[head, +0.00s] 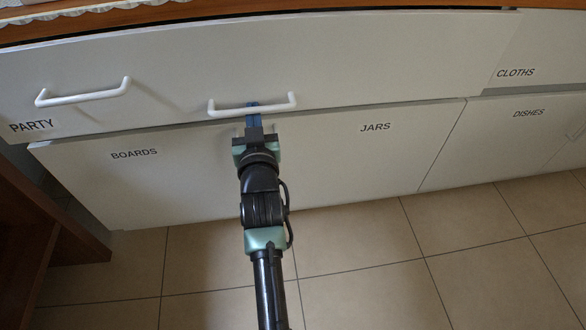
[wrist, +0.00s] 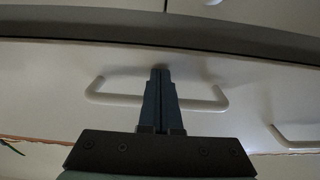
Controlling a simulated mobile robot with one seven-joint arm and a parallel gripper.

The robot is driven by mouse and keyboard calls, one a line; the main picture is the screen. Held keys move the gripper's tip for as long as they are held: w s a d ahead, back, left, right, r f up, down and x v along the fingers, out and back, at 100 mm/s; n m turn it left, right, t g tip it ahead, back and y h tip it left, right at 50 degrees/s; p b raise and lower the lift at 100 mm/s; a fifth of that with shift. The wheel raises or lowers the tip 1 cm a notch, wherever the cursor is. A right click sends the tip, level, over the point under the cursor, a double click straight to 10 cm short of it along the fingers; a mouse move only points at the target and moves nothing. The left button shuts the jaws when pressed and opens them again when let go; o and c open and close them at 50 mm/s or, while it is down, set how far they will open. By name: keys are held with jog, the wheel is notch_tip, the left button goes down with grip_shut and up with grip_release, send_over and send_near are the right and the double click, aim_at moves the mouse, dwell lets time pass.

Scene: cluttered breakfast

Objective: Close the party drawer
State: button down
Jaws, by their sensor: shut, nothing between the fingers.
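The party drawer (head: 350,62) has a wide pale front labelled PARTY at the left, and it spans the top row in the head view. It seems to stand a little proud of the fronts around it; how far is hard to tell. It has two white bar handles, a left one (head: 84,96) and a right one (head: 278,103). My gripper (head: 253,106) is shut and empty at the right handle. In the wrist view, my fingers (wrist: 160,72) cross the handle bar (wrist: 110,98), with the tips close to the drawer front. Whether they touch it is unclear.
Below are fronts labelled BOARDS (head: 130,180) and JARS (head: 385,160). CLOTHS (head: 545,50) and DISHES (head: 530,140) fronts are at the right. A wooden countertop edge (head: 300,8) runs above the drawer. Brown wooden furniture (head: 50,220) stands at the left. The tiled floor (head: 370,260) is clear.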

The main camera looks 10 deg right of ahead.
jog(key=s+p, duration=0.5)
jog(key=s, duration=0.1)
jog(key=shift+s, duration=0.25)
dwell(1.0)
dwell(0.3)
jog(key=s+r+t+p, duration=0.2)
jog(key=s+r+t, duration=0.1)
jog(key=r, duration=1.8)
jog(key=s+r+t+p, duration=0.3)
jog(key=r, duration=1.8)
jog(key=s+r+t+p, duration=0.3)
jog(key=s+r+p, duration=0.1)
jog(key=s+r, duration=1.1)
notch_tip(320, 180, up, 38)
jog(key=w+p, duration=0.2)
jog(key=p, duration=3.3)
jog(key=shift+f, duration=0.2)
jog(key=shift+w, duration=0.1)
